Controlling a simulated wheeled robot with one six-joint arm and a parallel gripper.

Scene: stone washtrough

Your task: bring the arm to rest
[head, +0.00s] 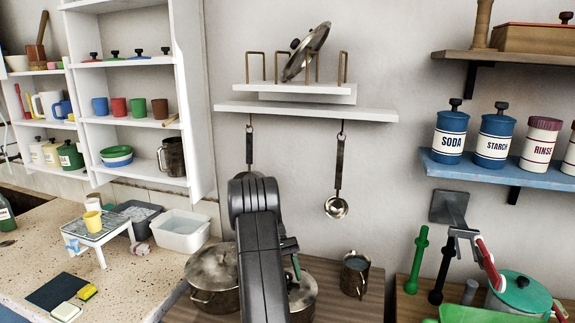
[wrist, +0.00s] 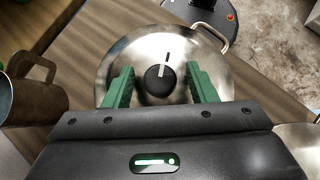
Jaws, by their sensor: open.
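My arm rises in the middle of the head view and hides most of my gripper; a green finger part shows at its right side. In the wrist view my gripper (wrist: 160,86) is open, its two green fingers apart on either side of the black knob (wrist: 160,77) of a steel lid (wrist: 160,45). The fingers appear clear of the knob, with nothing between them seen as gripped. The lid covers a steel pot (head: 303,301), partly hidden behind my arm in the head view. I cannot tell the height of the fingertips above the lid.
A larger lidded pot (head: 203,297) stands left of my arm. A metal mug (head: 355,277) stands right on the wooden top. Above hang a ladle (head: 337,207) and a white shelf (head: 305,111) with a lid in its rack. Green and black upright handles stand further right.

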